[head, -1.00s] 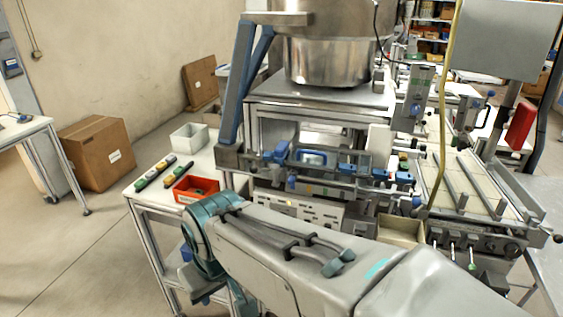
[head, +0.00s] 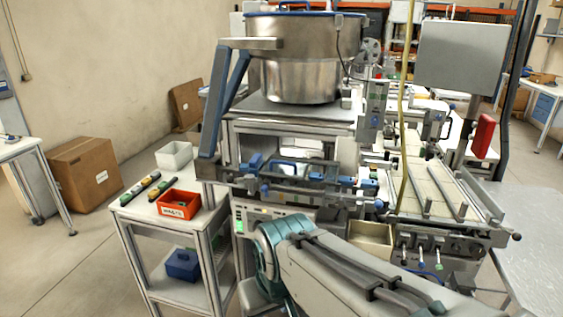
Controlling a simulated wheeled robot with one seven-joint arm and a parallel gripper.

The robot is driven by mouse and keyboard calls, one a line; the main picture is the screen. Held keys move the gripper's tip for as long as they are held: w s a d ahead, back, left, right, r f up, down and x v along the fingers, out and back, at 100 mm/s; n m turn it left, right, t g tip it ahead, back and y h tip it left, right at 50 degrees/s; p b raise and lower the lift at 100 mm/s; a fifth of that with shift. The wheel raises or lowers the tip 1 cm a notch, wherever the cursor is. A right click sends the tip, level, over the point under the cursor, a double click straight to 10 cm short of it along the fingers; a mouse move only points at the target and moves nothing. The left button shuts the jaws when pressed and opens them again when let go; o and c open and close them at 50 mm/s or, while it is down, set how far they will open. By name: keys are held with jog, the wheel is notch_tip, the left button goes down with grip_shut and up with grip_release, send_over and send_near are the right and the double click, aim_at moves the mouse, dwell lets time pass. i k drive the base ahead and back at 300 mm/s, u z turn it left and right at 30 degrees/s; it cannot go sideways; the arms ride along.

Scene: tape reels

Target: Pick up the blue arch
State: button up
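I cannot make out a clear blue arch in the head view. A dark blue object (head: 183,264) sits on the lower shelf of the small cart at the left. It looks like a squat box with a raised top, and I cannot tell whether it is an arch. My arm reaches in from the lower right, and its teal joint is in front of the machine, to the right of the cart. My gripper is out of the picture, below or behind the arm.
On the cart's top (head: 211,215) are a red bin (head: 180,211), a grey bin (head: 174,156) and slim dark tools (head: 141,189). The machine with a steel bowl (head: 300,75) stands right of the cart. A cardboard box (head: 84,176) is on the floor; the floor before the cart is clear.

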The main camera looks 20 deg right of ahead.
aim_at(256, 163)
jog(key=z, duration=0.7)
jog(key=i, duration=0.35)
